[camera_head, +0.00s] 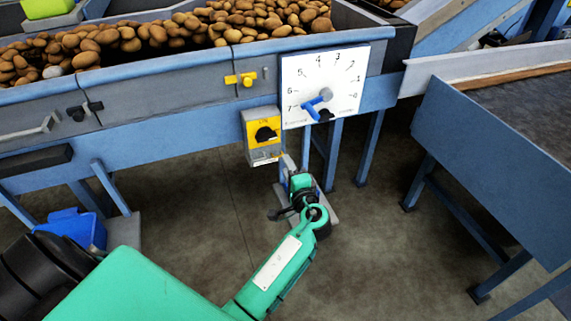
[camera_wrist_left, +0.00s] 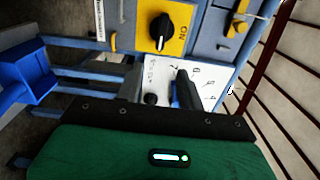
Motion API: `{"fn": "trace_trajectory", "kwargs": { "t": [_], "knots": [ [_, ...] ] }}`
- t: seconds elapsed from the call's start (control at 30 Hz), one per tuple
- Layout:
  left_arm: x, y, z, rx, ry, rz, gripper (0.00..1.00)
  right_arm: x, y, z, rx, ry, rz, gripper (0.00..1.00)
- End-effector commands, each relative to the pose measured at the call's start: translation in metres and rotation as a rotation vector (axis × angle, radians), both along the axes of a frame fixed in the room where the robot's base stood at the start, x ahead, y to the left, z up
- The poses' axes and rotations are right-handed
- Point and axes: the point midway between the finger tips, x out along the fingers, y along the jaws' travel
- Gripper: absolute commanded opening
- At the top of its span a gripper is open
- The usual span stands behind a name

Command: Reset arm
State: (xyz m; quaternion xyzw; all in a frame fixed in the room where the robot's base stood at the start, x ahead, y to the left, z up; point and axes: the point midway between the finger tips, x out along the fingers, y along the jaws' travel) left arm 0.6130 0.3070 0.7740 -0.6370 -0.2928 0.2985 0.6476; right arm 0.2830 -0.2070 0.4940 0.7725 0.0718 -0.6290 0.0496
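My green left arm reaches up from the bottom of the head view. Its left gripper (camera_head: 290,168) is below the yellow switch box (camera_head: 262,138) and the white dial panel (camera_head: 325,85), and looks small and partly hidden by the wrist. The dial panel has a blue lever (camera_head: 315,104) near its lower middle and numbers around it. In the left wrist view the switch box's black knob (camera_wrist_left: 161,27) and the dial panel (camera_wrist_left: 207,78) lie beyond the gripper. I see no object held, but the finger opening is unclear. My right gripper is not in view.
A blue-framed grader trough (camera_head: 190,65) full of potatoes spans the top left. A blue table (camera_head: 480,165) stands at the right. A blue bin (camera_head: 72,228) sits at the lower left. The dark floor between is open.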

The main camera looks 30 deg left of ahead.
Motion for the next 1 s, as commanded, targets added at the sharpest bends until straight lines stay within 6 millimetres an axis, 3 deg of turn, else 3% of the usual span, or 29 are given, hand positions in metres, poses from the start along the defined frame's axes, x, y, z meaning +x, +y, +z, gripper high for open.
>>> {"fn": "trace_trajectory", "kwargs": {
  "t": [0.43, 0.57, 0.67, 0.77, 1.0],
  "knots": [
    [0.0, 0.0, -0.001, -0.001, 0.0, 0.0, 0.38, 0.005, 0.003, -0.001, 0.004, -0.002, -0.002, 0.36],
    [-0.009, 0.002, -0.018, -0.055, 0.018, -0.003, 0.38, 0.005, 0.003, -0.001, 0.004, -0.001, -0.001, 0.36],
    [-0.028, 0.005, -0.052, -0.173, 0.055, -0.006, 0.38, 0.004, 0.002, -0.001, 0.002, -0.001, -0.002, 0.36],
    [-0.057, 0.003, -0.1, -0.348, 0.109, -0.004, 0.38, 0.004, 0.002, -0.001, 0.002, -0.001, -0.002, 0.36],
    [-0.151, -0.019, -0.202, -0.799, 0.255, 0.051, 0.38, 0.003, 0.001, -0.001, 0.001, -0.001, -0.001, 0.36]
  ]
}}
